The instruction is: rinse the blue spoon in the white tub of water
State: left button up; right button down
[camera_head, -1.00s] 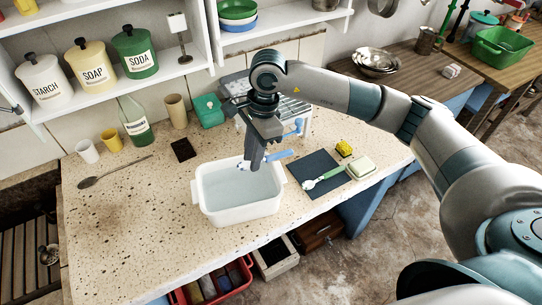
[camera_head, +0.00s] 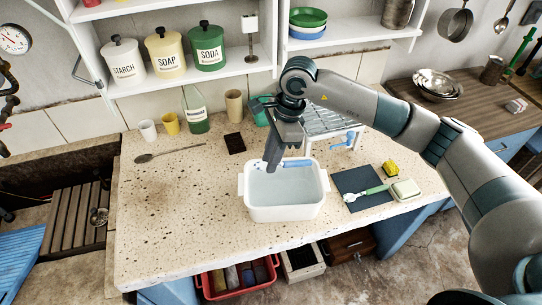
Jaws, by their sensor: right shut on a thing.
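The white tub (camera_head: 285,213) stands on the speckled stone counter with pale water (camera_head: 287,187) in it. My right gripper (camera_head: 272,165) points down at the tub's back left part and is shut on the blue spoon. The spoon's blue handle (camera_head: 298,163) sticks out to the right of the fingers, along the tub's back rim. The spoon's bowl end is hidden by the fingers, and I cannot tell whether it touches the water. My left gripper is not in view.
Right of the tub, a green-handled spoon (camera_head: 366,193) lies on a dark mat (camera_head: 352,181), near a yellow sponge (camera_head: 391,168) and a pale soap dish (camera_head: 406,190). A wire rack (camera_head: 330,121) stands behind. A long spoon (camera_head: 165,154) lies at the left; the counter's front left is clear.

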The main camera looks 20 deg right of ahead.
pick_arm(q)
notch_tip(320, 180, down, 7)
jog(key=b, duration=0.7)
pick_arm(e)
jog(key=shift+d+f+b+x, duration=0.15)
jog(key=shift+d+x, duration=0.3)
jog(key=shift+x, duration=1.45)
jog(key=shift+d+f+b+x, duration=0.1)
jog(key=shift+d+b+x, duration=0.3)
jog(key=shift+x, duration=1.5)
jog(key=shift+d+f+b+x, duration=0.1)
jog(key=shift+d+x, duration=0.45)
jog(key=shift+x, duration=1.35)
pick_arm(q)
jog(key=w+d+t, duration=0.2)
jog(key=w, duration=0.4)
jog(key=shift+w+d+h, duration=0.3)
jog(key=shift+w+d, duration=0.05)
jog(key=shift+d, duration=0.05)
pick_arm(e)
jog(key=shift+f, duration=0.2)
